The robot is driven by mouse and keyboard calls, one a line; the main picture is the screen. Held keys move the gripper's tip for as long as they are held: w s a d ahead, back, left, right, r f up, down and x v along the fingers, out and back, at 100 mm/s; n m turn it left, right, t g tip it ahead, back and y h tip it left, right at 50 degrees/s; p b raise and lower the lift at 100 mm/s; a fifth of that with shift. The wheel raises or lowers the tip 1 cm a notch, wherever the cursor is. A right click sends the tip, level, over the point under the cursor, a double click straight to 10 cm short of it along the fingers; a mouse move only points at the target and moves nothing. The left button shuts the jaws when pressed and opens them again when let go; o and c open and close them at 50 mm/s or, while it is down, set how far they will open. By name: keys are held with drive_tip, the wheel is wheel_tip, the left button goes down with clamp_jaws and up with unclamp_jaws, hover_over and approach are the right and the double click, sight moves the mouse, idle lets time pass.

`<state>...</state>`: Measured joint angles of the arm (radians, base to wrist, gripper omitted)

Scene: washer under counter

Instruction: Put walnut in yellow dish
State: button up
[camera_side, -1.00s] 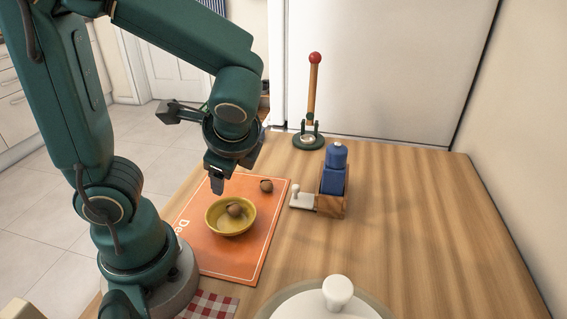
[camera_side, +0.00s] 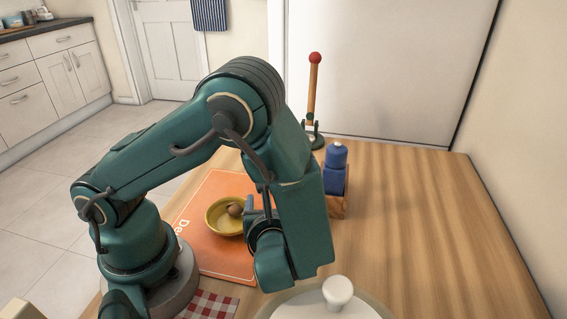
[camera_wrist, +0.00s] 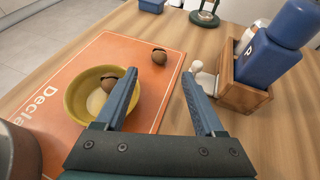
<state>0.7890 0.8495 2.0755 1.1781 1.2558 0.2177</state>
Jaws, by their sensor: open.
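The yellow dish (camera_side: 222,219) stands on the orange mat and also shows in the wrist view (camera_wrist: 73,99). A brown walnut-like nut (camera_side: 235,209) lies inside it; in the wrist view this nut (camera_wrist: 109,81) is partly behind the left finger. A second brown nut, likely a walnut (camera_wrist: 159,56), lies on the mat outside the dish, to its right; my arm hides it in the side view. My gripper (camera_wrist: 160,76) is open and empty, its fingers pointing toward the second nut, which shows beyond the gap between them. The right part of the dish lies behind the left finger.
The orange mat (camera_wrist: 122,50) lies on the wooden counter. Right of my gripper stands a wooden box (camera_wrist: 240,92) with blue containers (camera_wrist: 268,58) and a white-knobbed piece (camera_wrist: 197,66). A red-topped stand (camera_side: 314,90) is behind; a white lid (camera_side: 338,293) is in front.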

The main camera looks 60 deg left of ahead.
drive_tip(key=x, duration=0.9)
drive_tip(key=shift+a+f, duration=0.2)
clamp_jaws()
